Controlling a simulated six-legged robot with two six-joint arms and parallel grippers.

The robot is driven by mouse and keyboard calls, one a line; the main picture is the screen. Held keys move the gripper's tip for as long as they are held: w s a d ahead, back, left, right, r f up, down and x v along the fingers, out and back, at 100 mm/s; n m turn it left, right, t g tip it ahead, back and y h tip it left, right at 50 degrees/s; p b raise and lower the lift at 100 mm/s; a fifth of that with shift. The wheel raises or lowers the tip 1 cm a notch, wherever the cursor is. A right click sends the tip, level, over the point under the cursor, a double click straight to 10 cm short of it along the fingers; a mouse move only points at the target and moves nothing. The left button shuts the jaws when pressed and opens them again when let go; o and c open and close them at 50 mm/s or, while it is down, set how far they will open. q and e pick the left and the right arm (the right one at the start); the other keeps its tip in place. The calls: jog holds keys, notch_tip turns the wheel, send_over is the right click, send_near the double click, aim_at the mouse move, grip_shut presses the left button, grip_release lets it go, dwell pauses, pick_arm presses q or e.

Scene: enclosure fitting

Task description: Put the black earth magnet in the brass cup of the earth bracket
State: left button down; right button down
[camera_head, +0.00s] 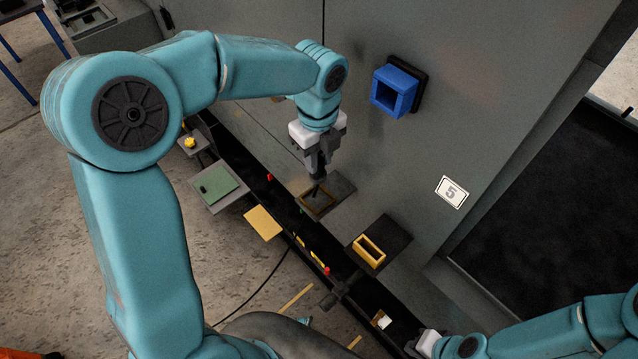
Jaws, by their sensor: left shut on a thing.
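My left gripper (317,171) points down by the grey wall, shut on a small dark piece (316,190), which looks like the black earth magnet; the fingers hide most of it. The piece is right at a brown, brass-like open frame (318,206) on a dark bracket plate (340,187), which looks like the earth bracket's cup. I cannot tell whether the piece is above the frame or inside it. My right gripper (412,347) is low at the bottom right, partly seen; its fingers are unclear.
A yellow open frame (369,251) sits on another dark bracket to the right. A blue square socket (395,90) juts from the wall above. A green pad (215,184), a yellow plate (263,223) and a yellow knob (190,142) lie left of the dark rail.

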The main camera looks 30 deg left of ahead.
pick_arm(q)
notch_tip(320, 180, down, 5)
jog(key=shift+s+a+r, duration=0.1)
jog(key=shift+s+r, duration=0.05)
jog(key=shift+f+b, duration=0.3)
jog(key=shift+f, duration=1.95)
jog(key=shift+f, duration=0.25)
jog(key=c, duration=0.9)
grip_release()
jog(key=shift+r, duration=0.1)
notch_tip(320, 180, up, 12)
jog(key=shift+r+p, duration=0.2)
jog(key=shift+p, duration=0.3)
